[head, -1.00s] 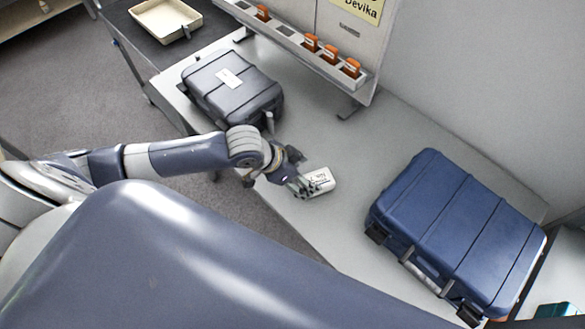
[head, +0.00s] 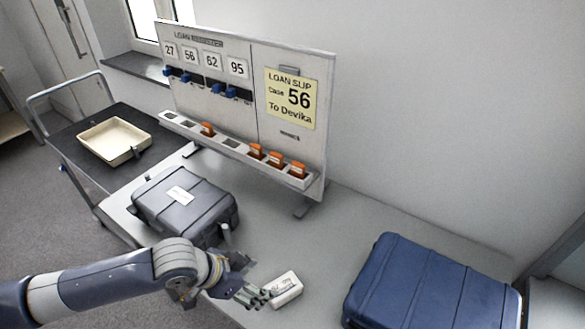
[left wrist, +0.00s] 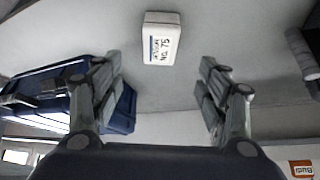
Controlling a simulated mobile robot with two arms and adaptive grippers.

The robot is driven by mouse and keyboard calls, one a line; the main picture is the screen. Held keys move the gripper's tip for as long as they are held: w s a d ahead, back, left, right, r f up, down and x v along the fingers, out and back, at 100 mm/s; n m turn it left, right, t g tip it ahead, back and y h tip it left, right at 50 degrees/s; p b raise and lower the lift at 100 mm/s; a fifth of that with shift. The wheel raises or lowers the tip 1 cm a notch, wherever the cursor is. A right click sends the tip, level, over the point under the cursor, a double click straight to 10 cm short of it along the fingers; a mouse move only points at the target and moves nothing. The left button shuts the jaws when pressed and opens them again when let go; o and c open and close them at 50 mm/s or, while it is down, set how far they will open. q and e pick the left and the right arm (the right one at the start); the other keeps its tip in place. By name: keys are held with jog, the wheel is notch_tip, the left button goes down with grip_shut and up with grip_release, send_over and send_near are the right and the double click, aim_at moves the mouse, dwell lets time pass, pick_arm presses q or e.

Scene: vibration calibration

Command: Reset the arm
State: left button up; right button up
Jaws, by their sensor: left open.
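My left arm comes in from the left in the head view. Its gripper (head: 257,293) is open, just above the table (head: 340,215) and beside a small white box (head: 286,289). In the left wrist view the two fingers (left wrist: 165,105) stand wide apart with nothing between them. My right gripper is in neither view.
A grey case (head: 185,207) with a white tag stands behind my left arm. A blue case (head: 430,287) lies at the right. A board (head: 245,100) with number cards, blue pegs, orange tags and a yellow slip (head: 291,97) reading "56 To Devika" stands behind. A cream tray (head: 113,141) rests on a dark cart.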

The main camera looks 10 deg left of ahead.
pick_arm(q)
jog(key=s+d+n, duration=0.1)
jog(key=s+d, duration=0.3)
jog(key=d, duration=0.2)
jog(key=s+a+f+n+g+y, duration=0.1)
jog(key=s+a+f+n+y, duration=0.15)
jog(key=s+a, duration=0.2)
jog(key=s+a+f+n+y, duration=0.1)
jog(key=s+a+n+y, duration=0.1)
jog(key=s+a+n, duration=0.3)
notch_tip(320, 180, down, 28)
jog(key=s+d+f+m+g+b, duration=0.1)
jog(key=s+m+g+b, duration=0.1)
jog(key=s+a+f+b, duration=0.2)
jog(key=s+a+f, duration=0.1)
jog(key=s+f, duration=1.4)
jog(key=shift+f+g, duration=0.4)
jog(key=shift+f, duration=0.1)
